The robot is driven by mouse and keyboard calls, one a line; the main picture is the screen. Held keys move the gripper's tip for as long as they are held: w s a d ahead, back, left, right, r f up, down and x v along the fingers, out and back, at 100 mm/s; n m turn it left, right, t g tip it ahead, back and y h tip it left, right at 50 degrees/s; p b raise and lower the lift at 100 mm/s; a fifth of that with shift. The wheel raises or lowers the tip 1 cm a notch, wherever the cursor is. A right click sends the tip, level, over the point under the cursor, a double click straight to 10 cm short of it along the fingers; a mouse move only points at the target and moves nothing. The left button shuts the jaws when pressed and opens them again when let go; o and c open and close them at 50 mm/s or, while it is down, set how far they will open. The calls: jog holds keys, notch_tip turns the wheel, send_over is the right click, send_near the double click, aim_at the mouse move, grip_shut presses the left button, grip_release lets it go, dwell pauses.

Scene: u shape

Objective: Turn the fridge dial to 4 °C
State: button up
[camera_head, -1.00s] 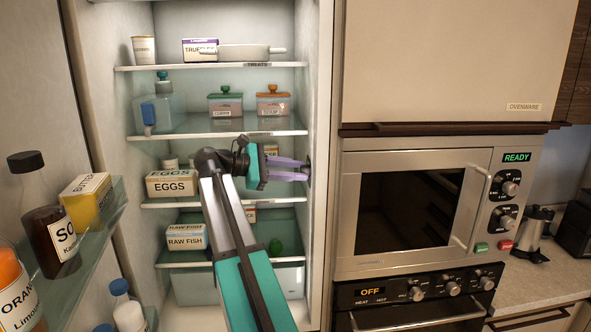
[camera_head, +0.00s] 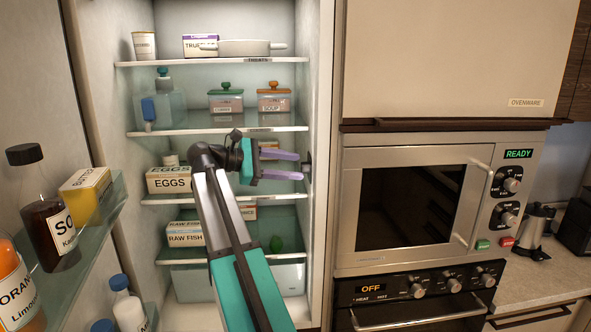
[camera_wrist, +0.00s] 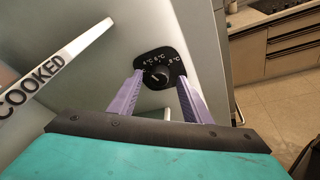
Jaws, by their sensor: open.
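The fridge dial (camera_wrist: 156,76) is a round black knob on a black plate with white temperature marks, on the fridge's inner right wall. In the wrist view it lies ahead of my gripper (camera_wrist: 153,88), roughly between the two purple fingers, apart from them. The plate shows several °C labels, one resembling 4 °C at its left; the small print and exact pointer setting are hard to read. In the head view my gripper (camera_head: 290,166) is open and empty inside the fridge, pointing right, its fingers one above the other. The dial's dark edge (camera_head: 307,164) shows just beyond them.
Fridge shelves (camera_head: 222,131) lie above and below my gripper. An egg box (camera_head: 169,180) and raw fish box (camera_head: 184,234) stand left of my arm. A "COOKED" shelf edge (camera_wrist: 50,75) runs at the left in the wrist view. Door-shelf bottles (camera_head: 50,215) stand at far left.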

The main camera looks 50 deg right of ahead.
jog(key=b+v, duration=0.4)
jog(key=v, duration=0.8)
dwell(0.5)
